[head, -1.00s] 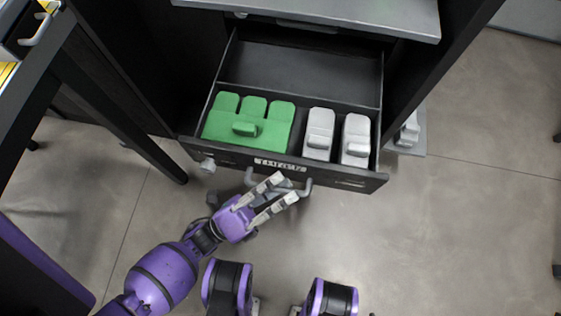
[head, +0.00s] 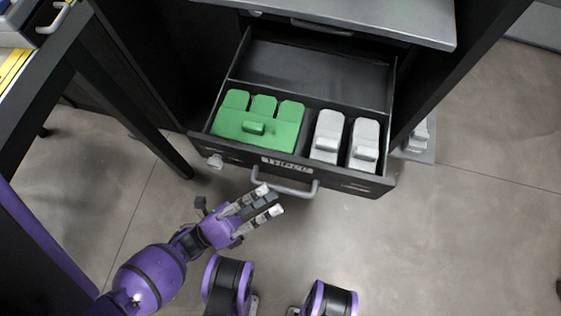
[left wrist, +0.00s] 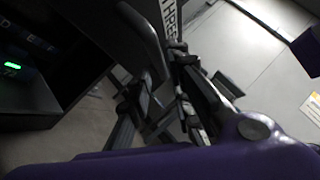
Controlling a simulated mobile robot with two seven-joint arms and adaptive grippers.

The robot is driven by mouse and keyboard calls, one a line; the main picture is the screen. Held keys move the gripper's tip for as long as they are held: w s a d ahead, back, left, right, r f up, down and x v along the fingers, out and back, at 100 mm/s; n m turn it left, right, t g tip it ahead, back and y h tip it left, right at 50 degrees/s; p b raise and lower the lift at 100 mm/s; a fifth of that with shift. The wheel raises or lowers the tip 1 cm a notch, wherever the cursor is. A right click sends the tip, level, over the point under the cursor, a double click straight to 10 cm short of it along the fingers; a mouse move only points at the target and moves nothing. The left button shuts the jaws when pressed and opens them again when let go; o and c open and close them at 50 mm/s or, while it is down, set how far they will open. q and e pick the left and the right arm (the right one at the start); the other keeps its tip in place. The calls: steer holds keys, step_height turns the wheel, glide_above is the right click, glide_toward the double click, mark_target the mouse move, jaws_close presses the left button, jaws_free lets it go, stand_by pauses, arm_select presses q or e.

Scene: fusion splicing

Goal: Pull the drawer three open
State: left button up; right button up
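The drawer labelled THREE (head: 287,164) stands pulled out of the dark cabinet, with its inside in sight. Its grey bar handle (head: 285,190) is on the front, below the label. The label also shows in the left wrist view (left wrist: 172,18), beside the handle (left wrist: 146,42). My left gripper (head: 270,200) is just in front of the handle, at its lower left. Its fingers are apart and it holds nothing; the fingertips look clear of the bar. My right gripper is not in view.
The drawer holds a green block-like piece (head: 258,122) and two light grey pieces (head: 327,137) (head: 365,146) in its front part; the rear part is empty. A grey worktop (head: 345,18) overhangs the drawer. A dark table (head: 75,50) stands at left.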

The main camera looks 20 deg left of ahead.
arm_select(q)
steer(key=v, duration=0.7)
steer(key=shift+w, duration=0.1)
